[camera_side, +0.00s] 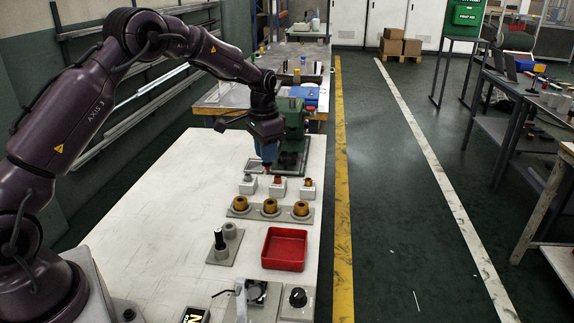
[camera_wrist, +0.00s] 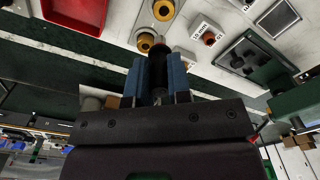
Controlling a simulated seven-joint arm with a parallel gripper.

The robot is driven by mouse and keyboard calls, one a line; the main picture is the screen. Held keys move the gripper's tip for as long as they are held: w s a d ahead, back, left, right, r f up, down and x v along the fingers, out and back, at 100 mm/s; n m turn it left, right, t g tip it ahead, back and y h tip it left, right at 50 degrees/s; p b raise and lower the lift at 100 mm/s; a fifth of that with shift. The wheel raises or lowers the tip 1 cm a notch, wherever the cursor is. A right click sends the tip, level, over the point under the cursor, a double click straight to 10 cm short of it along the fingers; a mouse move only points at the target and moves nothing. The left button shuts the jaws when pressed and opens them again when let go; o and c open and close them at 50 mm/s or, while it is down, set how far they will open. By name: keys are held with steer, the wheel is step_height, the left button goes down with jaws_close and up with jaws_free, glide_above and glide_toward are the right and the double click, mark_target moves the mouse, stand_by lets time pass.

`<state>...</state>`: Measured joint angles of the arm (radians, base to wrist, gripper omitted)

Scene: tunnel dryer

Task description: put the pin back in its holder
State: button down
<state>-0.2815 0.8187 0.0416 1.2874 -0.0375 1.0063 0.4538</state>
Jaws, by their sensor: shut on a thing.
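My gripper (camera_side: 267,164) hangs above the work table, close over the row of small white blocks. In the wrist view its two blue fingers (camera_wrist: 159,77) are shut on a dark pin (camera_wrist: 158,52) with a brownish end. In the side view only a small reddish tip shows below the fingers. The white blocks stand in a row: left (camera_side: 248,187), middle (camera_side: 279,190) and right (camera_side: 307,192). The middle and right ones have orange-brown tops, the left a grey one. I cannot tell which is the pin's holder. The pin is apart from the blocks in the side view.
A grey plate with brass rings (camera_side: 270,206) lies in front of the blocks. Nearer are a red tray (camera_side: 285,248) and a grey base holding a black-handled piece (camera_side: 220,241). A green machine (camera_side: 291,122) stands behind. The white table's left part (camera_side: 165,200) is clear.

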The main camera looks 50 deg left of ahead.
steer(key=s, duration=0.8)
steer(key=m, duration=0.1)
glide_above(226, 241)
steer(key=w+a, duration=0.2)
step_height(226, 241, down, 3)
steer(key=shift+d, duration=0.25)
steer(key=shift+f, duration=0.1)
steer(key=shift+f, duration=2.85)
steer(key=shift+f, duration=1.9)
steer(key=c, duration=1)
jaws_free()
